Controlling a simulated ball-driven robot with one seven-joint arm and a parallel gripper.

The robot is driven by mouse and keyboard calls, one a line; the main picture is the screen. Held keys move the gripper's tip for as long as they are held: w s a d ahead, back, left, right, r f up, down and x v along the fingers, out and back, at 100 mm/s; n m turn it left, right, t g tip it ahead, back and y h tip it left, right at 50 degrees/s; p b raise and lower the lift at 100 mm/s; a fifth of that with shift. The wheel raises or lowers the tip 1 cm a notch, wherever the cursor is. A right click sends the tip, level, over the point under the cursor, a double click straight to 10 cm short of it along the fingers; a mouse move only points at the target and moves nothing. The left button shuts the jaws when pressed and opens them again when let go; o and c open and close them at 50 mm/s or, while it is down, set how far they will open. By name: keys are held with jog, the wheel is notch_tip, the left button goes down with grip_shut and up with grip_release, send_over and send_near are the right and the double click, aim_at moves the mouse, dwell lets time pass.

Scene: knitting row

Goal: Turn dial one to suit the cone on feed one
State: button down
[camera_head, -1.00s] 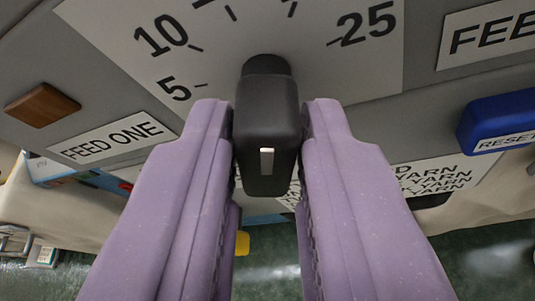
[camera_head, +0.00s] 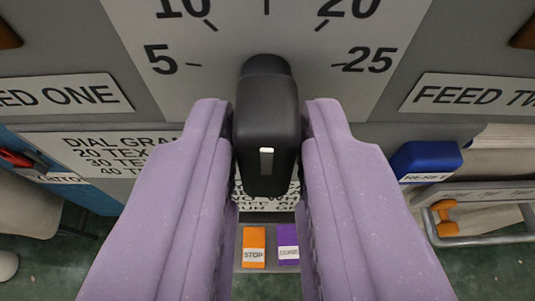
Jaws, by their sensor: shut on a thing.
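The black dial knob (camera_head: 266,125) stands out from the grey panel in the middle of the view. A small white mark shows on its near face, at the lower middle. My gripper (camera_head: 267,130) is shut on the knob, with one purple finger on each side. Behind it is a white scale plate (camera_head: 225,75) with 5 at left, 10 at upper left, 20 at upper right and 25 at right. The knob stands upright between 5 and 25; which number it points to cannot be told. The feed one label (camera_head: 70,95) is at left. No yarn cone shows.
A "DIAL GRA..." card (camera_head: 95,155) listing TEX values is partly hidden behind my finger. A feed two label (camera_head: 470,95) and blue reset button (camera_head: 427,157) are at right. Below are an orange stop block (camera_head: 254,240) and a purple block (camera_head: 287,238).

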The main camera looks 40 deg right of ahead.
jog(key=c, duration=1.1)
grip_release()
jog(key=shift+s, duration=0.1)
jog(key=p+v, duration=0.1)
jog(key=v, duration=0.6)
jog(key=shift+s+a, duration=0.25)
